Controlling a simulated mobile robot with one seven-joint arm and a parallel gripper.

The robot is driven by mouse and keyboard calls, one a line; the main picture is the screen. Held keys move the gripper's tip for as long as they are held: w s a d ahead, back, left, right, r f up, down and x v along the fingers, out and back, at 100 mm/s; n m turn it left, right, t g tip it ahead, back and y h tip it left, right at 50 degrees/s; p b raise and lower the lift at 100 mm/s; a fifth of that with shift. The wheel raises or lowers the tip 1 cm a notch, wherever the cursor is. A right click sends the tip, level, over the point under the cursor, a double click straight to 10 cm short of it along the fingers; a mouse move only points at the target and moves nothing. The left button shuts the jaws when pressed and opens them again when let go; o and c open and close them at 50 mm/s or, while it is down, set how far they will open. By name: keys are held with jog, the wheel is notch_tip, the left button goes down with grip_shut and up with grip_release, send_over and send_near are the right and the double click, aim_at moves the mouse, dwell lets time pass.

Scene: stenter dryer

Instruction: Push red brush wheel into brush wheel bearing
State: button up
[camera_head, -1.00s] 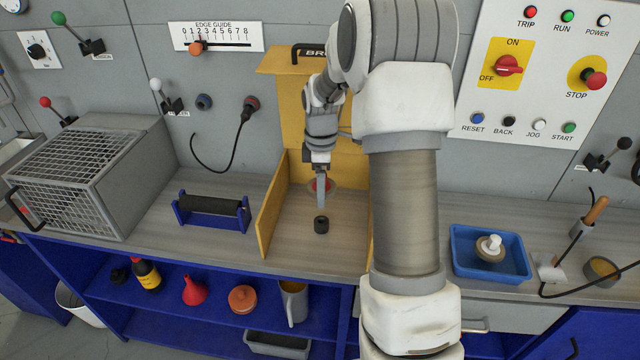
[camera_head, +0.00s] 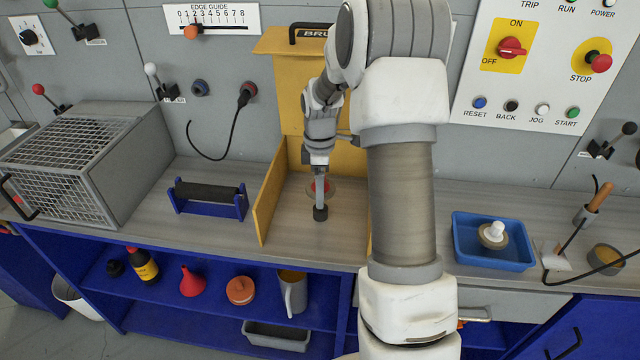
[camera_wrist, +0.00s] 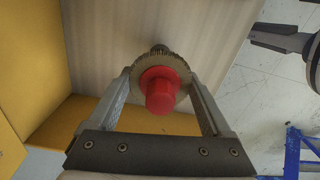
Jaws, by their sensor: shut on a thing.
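The brush wheel (camera_wrist: 158,92) has a red hub and a round tan bristle disc. In the wrist view it sits between the two fingers of my gripper (camera_wrist: 160,76), which is shut on it. In the head view the wheel (camera_head: 328,187) shows only partly behind the finger of my gripper (camera_head: 320,198). The black brush wheel bearing (camera_head: 320,213) stands on the bench floor between yellow panels, just below the fingertip. In the wrist view a dark piece of the bearing (camera_wrist: 159,48) shows past the disc's edge. Whether wheel and bearing touch is hidden.
A yellow side panel (camera_head: 268,205) stands close left of my gripper, with a yellow back panel behind. A blue roller stand (camera_head: 208,208) is further left. A blue tray (camera_head: 470,255) with a white-hubbed wheel (camera_head: 493,236) lies right. My arm hides the right panel mostly.

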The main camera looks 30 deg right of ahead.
jog(key=shift+f, duration=0.6)
jog(key=shift+f+b, duration=1.1)
jog(key=shift+f, duration=0.85)
dwell(1.4)
jog(key=o, duration=1.3)
notch_tip(320, 180, up, 8)
jog(key=shift+f+p, duration=0.2)
jog(key=shift+p, duration=0.2)
